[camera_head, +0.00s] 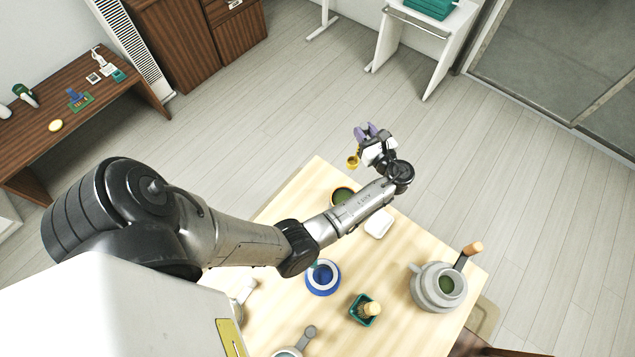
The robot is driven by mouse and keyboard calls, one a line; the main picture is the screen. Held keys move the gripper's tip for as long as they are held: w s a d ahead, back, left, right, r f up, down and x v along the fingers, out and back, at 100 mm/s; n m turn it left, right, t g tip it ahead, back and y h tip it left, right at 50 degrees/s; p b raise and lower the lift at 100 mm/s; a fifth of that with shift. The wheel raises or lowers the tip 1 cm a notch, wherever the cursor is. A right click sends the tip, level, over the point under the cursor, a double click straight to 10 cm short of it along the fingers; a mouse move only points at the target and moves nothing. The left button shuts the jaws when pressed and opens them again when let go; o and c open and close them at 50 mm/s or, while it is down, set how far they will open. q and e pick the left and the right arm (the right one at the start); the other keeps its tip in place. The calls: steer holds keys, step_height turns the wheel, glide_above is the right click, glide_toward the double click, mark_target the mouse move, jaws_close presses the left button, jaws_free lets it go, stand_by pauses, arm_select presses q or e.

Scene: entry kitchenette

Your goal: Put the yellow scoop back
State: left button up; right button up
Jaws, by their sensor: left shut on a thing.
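The yellow scoop (353,161) hangs at my left gripper (366,131), just past the far edge of the wooden table (405,330). The gripper is shut on it, with its purple fingertips pointing away from the table. The scoop's handle is mostly hidden by the fingers. My left arm reaches across the table from the left. My right gripper is not in view.
On the table are a dark bowl (342,194), a white dish (378,224), a blue-rimmed pot (323,278), a green holder with a whisk (364,309) and a grey kettle (438,288). A brown side desk (60,125) stands at upper left.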

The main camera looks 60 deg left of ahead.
arm_select(q)
steer(key=shift+s+d+f+g, duration=0.15)
steer(key=shift+d+f, duration=0.05)
steer(key=shift+f, duration=0.3)
steer(key=shift+s+d+f+g, duration=0.15)
steer(key=shift+d+f, duration=0.05)
steer(key=shift+f, duration=0.3)
steer(key=s+a+f+p, duration=0.3)
steer(key=s+a+f, duration=0.4)
steer(key=s+f, duration=0.2)
steer(key=shift+f, duration=0.8)
steer(key=shift+s+a+f, duration=0.1)
